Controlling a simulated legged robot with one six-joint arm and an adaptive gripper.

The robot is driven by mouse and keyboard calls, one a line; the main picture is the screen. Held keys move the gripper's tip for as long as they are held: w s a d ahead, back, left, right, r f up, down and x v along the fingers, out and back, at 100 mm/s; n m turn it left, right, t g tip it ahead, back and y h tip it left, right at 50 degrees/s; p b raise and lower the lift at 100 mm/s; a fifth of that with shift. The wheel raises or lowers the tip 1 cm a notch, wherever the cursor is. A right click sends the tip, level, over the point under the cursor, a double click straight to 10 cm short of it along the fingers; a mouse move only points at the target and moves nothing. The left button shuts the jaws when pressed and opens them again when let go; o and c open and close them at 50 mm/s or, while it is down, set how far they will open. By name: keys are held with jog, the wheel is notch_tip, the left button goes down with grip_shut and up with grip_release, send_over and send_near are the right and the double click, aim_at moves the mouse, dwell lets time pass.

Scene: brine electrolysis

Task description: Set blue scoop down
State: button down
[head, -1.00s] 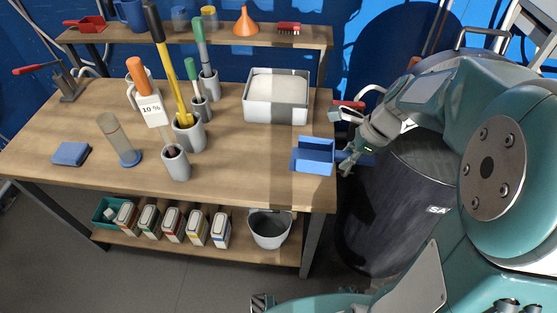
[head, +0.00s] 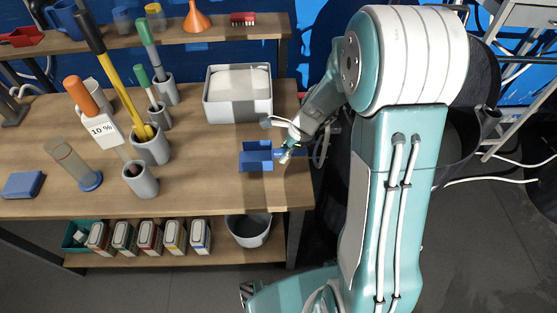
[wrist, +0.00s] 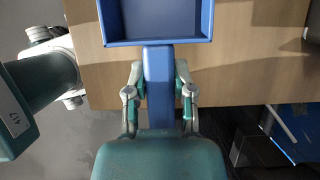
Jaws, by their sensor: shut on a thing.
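The blue scoop (head: 256,157) is at the right end of the wooden workbench (head: 218,191), its open tray facing up. In the wrist view the scoop's tray (wrist: 155,41) is at the top and its handle (wrist: 158,85) runs down between my fingers. My gripper (head: 285,153) is shut on the handle, at the right edge of the bench; it also shows in the wrist view (wrist: 159,92). Whether the scoop's underside touches the bench top cannot be told.
A grey bin of white material (head: 238,112) stands just behind the scoop. Several grey holders with tools, one a grey cup (head: 140,180), stand to the left. A shelf (head: 190,31) runs along the back. Bare wood lies left of the scoop.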

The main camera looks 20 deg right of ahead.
aim_at(279, 167)
jog(key=shift+w+a+f, duration=0.3)
jog(key=shift+f, duration=0.25)
jog(key=shift+w+a+f, duration=0.1)
jog(key=shift+a+f, duration=0.05)
jog(key=shift+f, duration=0.8)
jog(key=shift+w+a+f, duration=0.1)
jog(key=shift+a+f, duration=0.05)
jog(key=shift+f, duration=0.85)
jog(key=shift+c, duration=2.3)
grip_release()
